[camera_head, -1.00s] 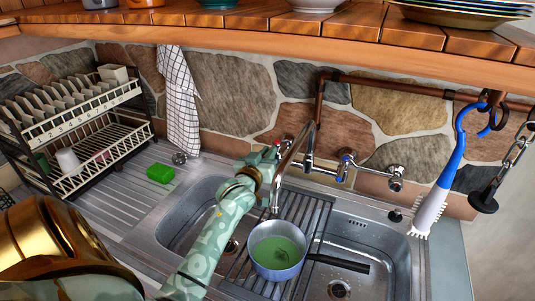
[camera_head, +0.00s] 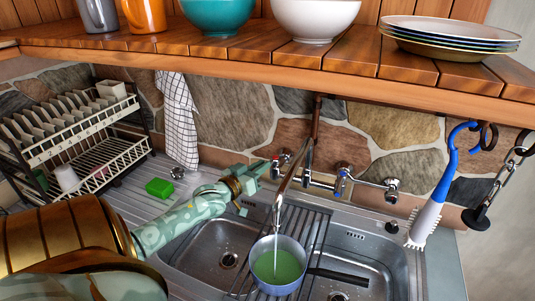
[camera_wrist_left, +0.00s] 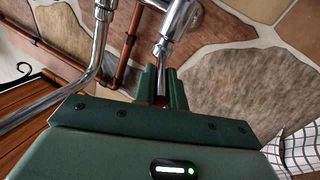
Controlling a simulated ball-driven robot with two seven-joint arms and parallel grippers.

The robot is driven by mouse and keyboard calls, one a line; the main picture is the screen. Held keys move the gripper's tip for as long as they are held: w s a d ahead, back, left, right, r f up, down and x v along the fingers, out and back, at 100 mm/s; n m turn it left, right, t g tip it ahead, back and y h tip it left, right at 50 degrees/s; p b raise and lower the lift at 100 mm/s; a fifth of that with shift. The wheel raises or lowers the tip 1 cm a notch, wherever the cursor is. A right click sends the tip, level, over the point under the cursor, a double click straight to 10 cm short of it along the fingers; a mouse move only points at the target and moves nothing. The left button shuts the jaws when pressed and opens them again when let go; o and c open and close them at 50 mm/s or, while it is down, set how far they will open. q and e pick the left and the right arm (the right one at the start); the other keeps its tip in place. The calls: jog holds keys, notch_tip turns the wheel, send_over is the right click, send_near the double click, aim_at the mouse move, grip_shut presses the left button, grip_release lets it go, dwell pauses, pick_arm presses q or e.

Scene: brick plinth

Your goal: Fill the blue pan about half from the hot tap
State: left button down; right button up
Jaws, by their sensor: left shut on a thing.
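The blue pan (camera_head: 278,288) stands on the drainer rack over the sinks, its black handle (camera_head: 338,278) pointing right. Its inside looks green. A thin pale stream (camera_head: 275,262) falls from the spout (camera_head: 276,215) into it; I cannot judge the water level. My left gripper (camera_head: 270,170) is at the left, red-marked hot tap (camera_head: 285,157) on the wall. In the left wrist view its fingers (camera_wrist_left: 162,88) are shut on the tap's handle, mostly hidden, with a bit of red between them. The blue-marked cold tap (camera_head: 342,180) is to the right. My right gripper is out of view.
The right sink basin (camera_head: 372,262) is beside the pan. A green sponge (camera_head: 159,187) and a dish rack (camera_head: 85,160) are at left. A brush (camera_head: 428,215) hangs at right. A wooden shelf (camera_head: 230,62) with bowls and plates overhangs the taps.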

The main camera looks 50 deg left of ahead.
pick_arm(q)
jog(key=c, duration=1.5)
grip_release()
jog(key=shift+o, duration=0.2)
jog(key=s+d+p, duration=0.1)
jog(key=s, duration=1.5)
jog(key=shift+s+d, duration=0.15)
jog(key=shift+d, duration=0.2)
